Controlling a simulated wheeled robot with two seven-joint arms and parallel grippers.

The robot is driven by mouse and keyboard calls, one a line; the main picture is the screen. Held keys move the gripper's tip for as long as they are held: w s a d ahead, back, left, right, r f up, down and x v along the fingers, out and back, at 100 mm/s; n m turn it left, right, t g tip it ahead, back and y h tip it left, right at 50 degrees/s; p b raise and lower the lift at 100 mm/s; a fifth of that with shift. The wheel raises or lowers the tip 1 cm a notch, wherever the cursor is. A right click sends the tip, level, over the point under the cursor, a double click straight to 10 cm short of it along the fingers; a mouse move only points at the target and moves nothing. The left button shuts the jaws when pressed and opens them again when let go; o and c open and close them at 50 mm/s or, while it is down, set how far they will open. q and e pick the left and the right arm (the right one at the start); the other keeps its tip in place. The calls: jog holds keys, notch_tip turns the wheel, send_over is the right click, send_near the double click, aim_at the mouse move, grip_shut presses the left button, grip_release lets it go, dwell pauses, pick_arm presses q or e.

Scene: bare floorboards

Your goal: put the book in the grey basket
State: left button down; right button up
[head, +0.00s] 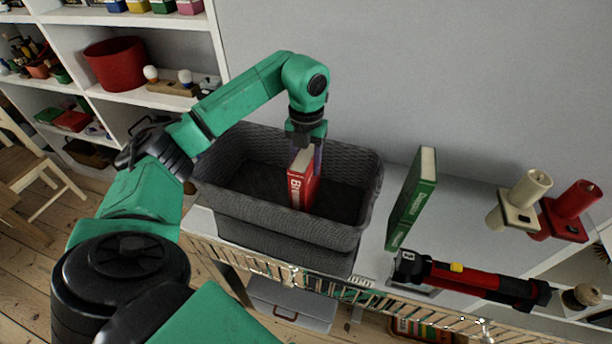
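A red book (301,185) with white lettering stands upright inside the grey basket (285,230), near its middle. My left gripper (306,152) reaches down over the basket and is shut on the top of the red book. One finger shows at the book's right side; the other is mostly hidden. The book's lower end is below the basket's front rim, so I cannot tell whether it touches the bottom. A green book (412,200) stands upright on the white surface to the right of the basket. My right gripper is not in view.
The basket stands on a narrow white shelf top (375,250) against a grey wall. To the right are a red and black torch (470,280), a cream candle holder (520,200) and a red one (570,212). Shelves with a red pot (115,65) stand at the left.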

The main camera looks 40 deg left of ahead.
pick_arm(q)
jog(key=f, duration=0.4)
jog(key=shift+s+p, duration=0.2)
jog(key=shift+p, duration=0.1)
jog(key=c, duration=0.7)
grip_release()
jog(key=shift+f, duration=0.15)
jog(key=shift+c, duration=0.2)
jog(key=o, duration=0.4)
jog(key=shift+s, duration=0.1)
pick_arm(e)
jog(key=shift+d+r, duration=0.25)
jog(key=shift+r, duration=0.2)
